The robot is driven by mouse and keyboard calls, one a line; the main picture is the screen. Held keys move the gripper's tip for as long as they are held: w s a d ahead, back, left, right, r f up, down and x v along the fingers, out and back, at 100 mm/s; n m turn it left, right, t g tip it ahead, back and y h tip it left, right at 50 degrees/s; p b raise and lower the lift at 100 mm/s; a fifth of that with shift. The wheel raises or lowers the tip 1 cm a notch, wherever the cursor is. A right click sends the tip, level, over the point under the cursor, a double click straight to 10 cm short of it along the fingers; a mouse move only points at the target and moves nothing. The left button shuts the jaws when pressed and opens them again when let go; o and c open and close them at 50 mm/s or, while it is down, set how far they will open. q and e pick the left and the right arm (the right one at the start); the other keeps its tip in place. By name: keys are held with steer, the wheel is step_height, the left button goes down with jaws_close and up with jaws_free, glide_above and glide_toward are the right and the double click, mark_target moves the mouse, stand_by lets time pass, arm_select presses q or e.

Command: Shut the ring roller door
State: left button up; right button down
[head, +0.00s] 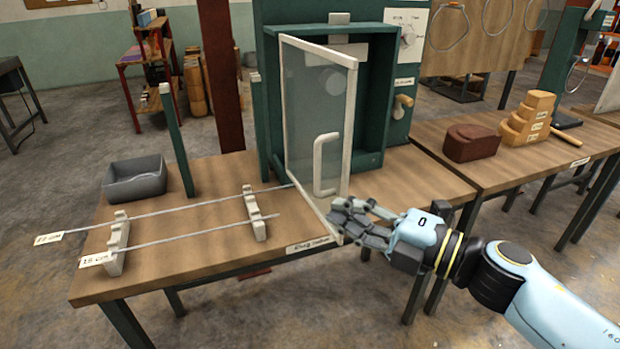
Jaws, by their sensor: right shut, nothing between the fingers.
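The ring roller (262,100) is a dark green cabinet standing on the wooden table. Its door (308,95), a clear panel in a pale frame with a white D-shaped handle (318,165), stands open and swung out toward me. My right gripper (340,218) is shut and empty, at the lower outer corner of the door, below and right of the handle. Its fingers overlap the door's lower edge in the picture; I cannot tell whether they touch it. My left gripper is not in view.
Two metal rods (190,207) rest on pale notched stands left of the door. A grey bin (135,178) and green post (176,140) are on the table's left. A brown block (471,143) and stepped wooden block (527,118) stand on the right table.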

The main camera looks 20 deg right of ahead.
mark_target(315, 180)
steer(key=p+x, duration=0.2)
steer(key=x, duration=0.8)
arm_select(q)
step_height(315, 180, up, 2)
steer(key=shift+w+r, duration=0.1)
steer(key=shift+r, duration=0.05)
arm_select(e)
steer(key=d, duration=0.1)
steer(key=w+d, duration=0.1)
steer(key=d, duration=0.2)
steer(key=shift+w, duration=0.25)
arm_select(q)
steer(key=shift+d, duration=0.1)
arm_select(e)
steer(key=shift+d, duration=0.15)
